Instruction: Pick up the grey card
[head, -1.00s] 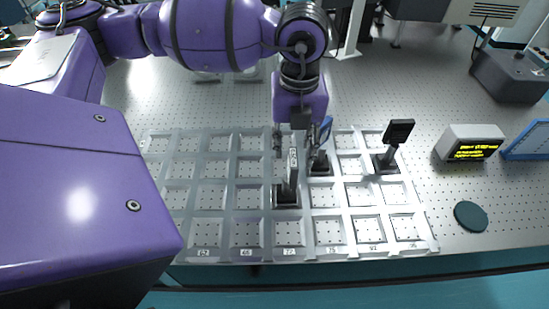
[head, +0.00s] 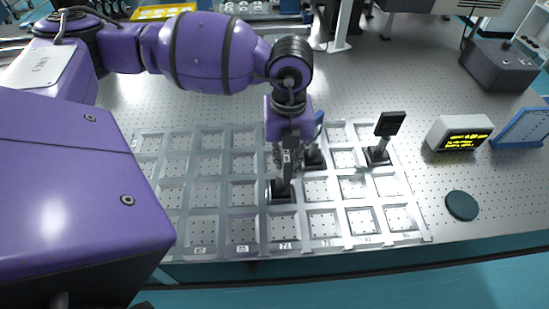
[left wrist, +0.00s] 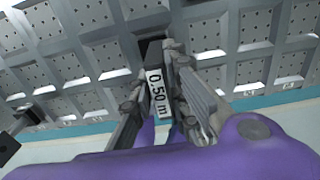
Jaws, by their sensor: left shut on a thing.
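The grey card (head: 285,174) stands upright on a dark square base (head: 281,192) in a compartment of the pale grid tray. In the left wrist view the card (left wrist: 156,82) shows edge-on, with a white label reading "0.50 m". My left gripper (head: 286,156) comes down from above and is shut on the card, one finger on each side. In the left wrist view the gripper's fingers (left wrist: 162,70) flank it. The card's upper part is partly hidden by the fingers in the head view. The base still appears to rest in its compartment. My right gripper is not in view.
A blue-edged card (head: 319,126) on a dark base stands just behind the gripper. A black card (head: 389,123) stands further right. The grid tray (head: 330,244) has many empty compartments. Right of it are a display box (head: 458,133) and a dark green disc (head: 462,205).

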